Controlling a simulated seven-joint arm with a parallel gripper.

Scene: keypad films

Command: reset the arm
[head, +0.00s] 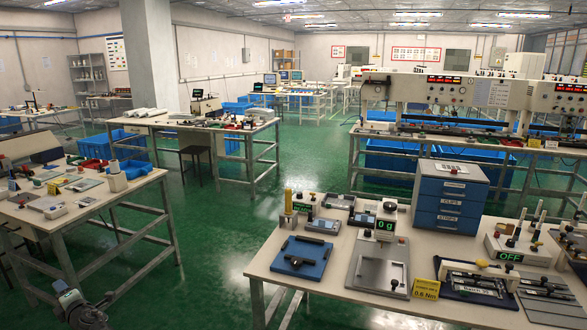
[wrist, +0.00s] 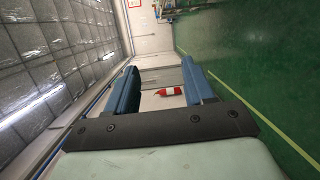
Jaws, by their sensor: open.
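My gripper (wrist: 160,68) is open in the wrist view, its two blue fingers apart with nothing held between them. The wrist view is turned on its side, with the ceiling at left and the green floor at right. In the head view a grey part of my arm (head: 82,312) shows at the lower left, below the left bench and left of the front bench. Its fingers cannot be made out there. It appears clear of both benches.
The front bench (head: 262,262) carries a blue plate fixture (head: 303,256), a scale (head: 379,266) and a blue drawer cabinet (head: 449,196). The left bench (head: 100,205) holds small parts. Green floor (head: 215,240) is open between them. A red extinguisher-like object (wrist: 170,91) shows far off between my fingers.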

